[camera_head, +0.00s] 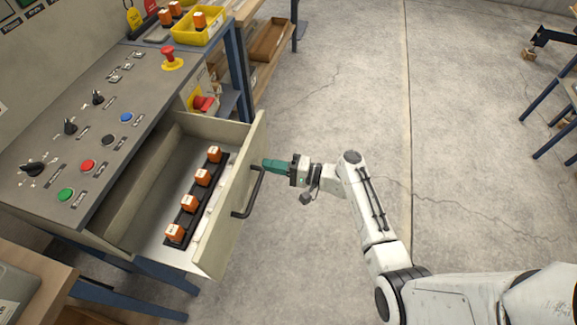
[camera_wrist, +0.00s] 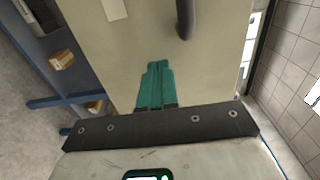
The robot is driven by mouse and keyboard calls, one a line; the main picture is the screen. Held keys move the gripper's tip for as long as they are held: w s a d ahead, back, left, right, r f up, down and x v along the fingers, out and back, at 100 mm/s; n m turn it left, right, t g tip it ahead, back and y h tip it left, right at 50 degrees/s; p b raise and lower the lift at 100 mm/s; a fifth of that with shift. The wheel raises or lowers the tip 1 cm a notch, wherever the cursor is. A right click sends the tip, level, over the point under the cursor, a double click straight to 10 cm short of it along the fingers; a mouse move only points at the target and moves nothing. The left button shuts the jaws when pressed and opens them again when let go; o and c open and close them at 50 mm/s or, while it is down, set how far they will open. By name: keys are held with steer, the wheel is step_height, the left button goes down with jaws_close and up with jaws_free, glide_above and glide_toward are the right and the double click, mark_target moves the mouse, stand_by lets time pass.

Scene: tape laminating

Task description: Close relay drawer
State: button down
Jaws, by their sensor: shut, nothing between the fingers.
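The relay drawer (camera_head: 238,205) is pulled well out from under the grey control panel. Several orange relays (camera_head: 203,177) sit in a row on a black strip inside it. A dark bar handle (camera_head: 252,192) is on its front face. My gripper (camera_head: 266,164) has green fingers, shut with nothing between them, and points at the drawer front beside the far end of the handle. In the wrist view the fingers (camera_wrist: 157,68) lie before the beige drawer front (camera_wrist: 120,50), with the handle (camera_wrist: 184,18) just right of them. I cannot tell whether the fingertips touch the front.
The control panel (camera_head: 60,130) carries buttons, knobs and a red emergency stop (camera_head: 169,55). A yellow bin (camera_head: 197,28) with relays stands at its far end. Blue frame legs (camera_head: 237,70) stand beyond the drawer. Open concrete floor (camera_head: 330,70) lies to the right.

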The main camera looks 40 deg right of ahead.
steer(key=shift+x, duration=0.75)
steer(key=shift+w+a, duration=0.1)
steer(key=shift+w+a, duration=0.15)
steer(key=shift+w, duration=0.1)
steer(key=b+x, duration=1.4)
steer(key=x, duration=0.9)
steer(key=shift+w+f, duration=0.1)
steer(key=shift+f, duration=0.05)
steer(key=shift+w+a+b, duration=0.35)
steer(key=shift+w, duration=0.2)
steer(key=shift+r, duration=0.4)
steer(key=shift+w+a, duration=0.1)
